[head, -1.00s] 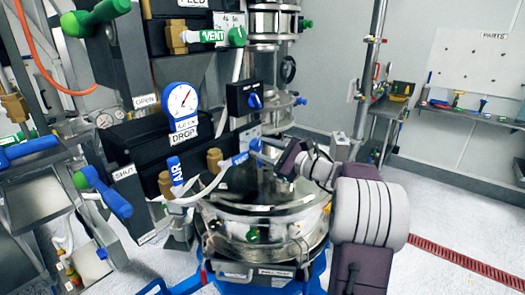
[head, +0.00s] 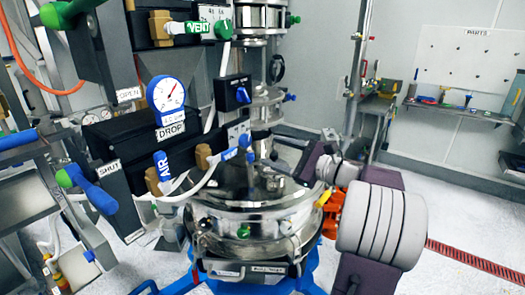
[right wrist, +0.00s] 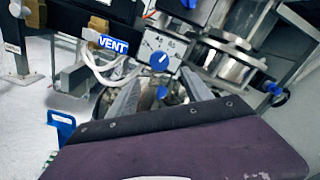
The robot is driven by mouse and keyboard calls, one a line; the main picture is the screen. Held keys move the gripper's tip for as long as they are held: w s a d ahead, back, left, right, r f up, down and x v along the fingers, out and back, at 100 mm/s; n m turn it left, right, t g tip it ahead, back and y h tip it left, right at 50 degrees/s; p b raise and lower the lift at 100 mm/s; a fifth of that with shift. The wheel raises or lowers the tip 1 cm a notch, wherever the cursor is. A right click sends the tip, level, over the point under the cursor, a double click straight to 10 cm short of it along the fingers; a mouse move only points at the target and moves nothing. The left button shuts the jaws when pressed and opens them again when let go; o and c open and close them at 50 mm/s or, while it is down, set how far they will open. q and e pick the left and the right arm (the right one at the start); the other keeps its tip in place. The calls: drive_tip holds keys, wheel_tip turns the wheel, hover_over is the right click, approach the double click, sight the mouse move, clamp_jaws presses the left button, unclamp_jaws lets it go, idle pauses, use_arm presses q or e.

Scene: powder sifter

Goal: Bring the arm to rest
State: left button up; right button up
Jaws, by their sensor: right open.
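My right arm comes in from the right in the head view. Its gripper (head: 272,168) is over the round steel sifter vessel (head: 250,222), near the lid. In the right wrist view the two grey fingers of this gripper (right wrist: 160,90) stand apart with no object clearly held between them. Behind them are a grey panel with a blue knob and a blue VENT label (right wrist: 113,45). Whether the fingers touch anything on the lid is hard to tell. My left gripper is not in view.
A blue AIR valve handle (head: 163,164) with white hoses sits left of the vessel. A pressure gauge (head: 166,94) and a DROP label are above it. A green VENT handle (head: 197,27) is higher up. A parts shelf (head: 460,112) is at the back right; open floor lies before it.

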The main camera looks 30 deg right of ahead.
drive_tip(key=shift+s+d, duration=0.1)
drive_tip(key=shift+s, duration=0.15)
idle(0.3)
drive_tip(key=s+a+f+n+g+p, duration=0.1)
drive_tip(key=s+a+f+n+g, duration=0.4)
drive_tip(key=a+f, duration=0.5)
drive_tip(key=s+a+f+n+g, duration=0.2)
drive_tip(key=a+f+n+g, duration=0.45)
drive_tip(key=f, duration=0.55)
drive_tip(key=s+a+f+n+g+h, duration=0.2)
drive_tip(key=s+f+n+g+h, duration=0.2)
drive_tip(key=s+f+n, duration=0.5)
drive_tip(key=s+n+h, duration=0.1)
drive_tip(key=n+h, duration=0.1)
drive_tip(key=n, duration=0.2)
drive_tip(key=shift+a+h+p, duration=0.3)
drive_tip(key=shift+a+p, duration=0.1)
